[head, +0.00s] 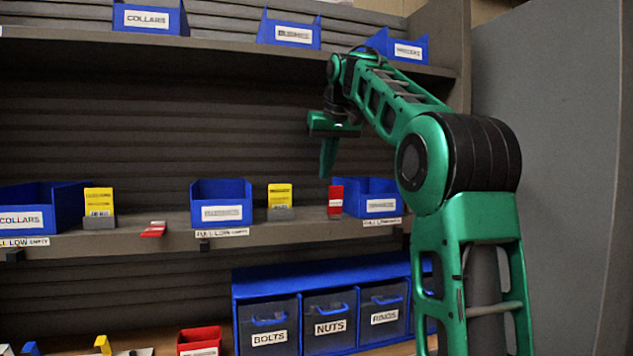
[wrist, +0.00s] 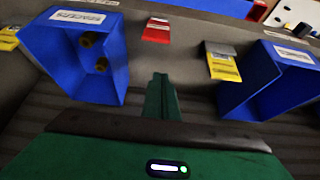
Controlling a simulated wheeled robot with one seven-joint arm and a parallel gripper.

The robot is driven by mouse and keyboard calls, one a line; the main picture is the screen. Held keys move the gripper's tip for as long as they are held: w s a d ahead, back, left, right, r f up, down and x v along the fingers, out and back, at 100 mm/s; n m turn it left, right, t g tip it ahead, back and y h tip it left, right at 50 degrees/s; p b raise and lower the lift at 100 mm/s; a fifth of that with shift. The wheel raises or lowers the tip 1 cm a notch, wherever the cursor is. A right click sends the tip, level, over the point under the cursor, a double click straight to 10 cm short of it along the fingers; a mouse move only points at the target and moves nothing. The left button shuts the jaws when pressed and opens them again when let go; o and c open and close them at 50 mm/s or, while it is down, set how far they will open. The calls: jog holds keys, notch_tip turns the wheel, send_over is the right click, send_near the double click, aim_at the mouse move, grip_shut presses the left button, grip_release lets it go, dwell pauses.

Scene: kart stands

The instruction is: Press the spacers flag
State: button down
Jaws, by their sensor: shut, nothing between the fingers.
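A blue bin (wrist: 110,60) labelled SPACERS is at the left of the wrist view, with a couple of small brown pieces inside. It appears to be the right-hand bin (head: 380,207) on the middle shelf in the head view. A red flag (head: 335,198) stands upright just left of that bin and shows in the wrist view (wrist: 156,30). A yellow flag (wrist: 8,38) is on the bin's other side; my arm hides it in the head view. My gripper (head: 327,172) is shut and empty, pointing down, above and near the red flag, apparently not touching it.
A middle blue bin (head: 220,200) and an upright yellow flag (head: 280,196) are left of the red flag. Another red flag (head: 153,229) lies flat. A COLLARS bin (head: 40,205) is far left. The upper shelf (head: 220,53) overhangs; drawers (head: 330,318) are below.

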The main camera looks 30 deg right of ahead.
aim_at(329, 203)
jog(key=shift+s+a+f, duration=0.25)
jog(key=shift+s+f, duration=0.4)
jog(key=shift+s, duration=0.1)
jog(key=shift+s+a+f, duration=0.25)
jog(key=shift+s+f, duration=0.35)
jog(key=shift+s, duration=0.1)
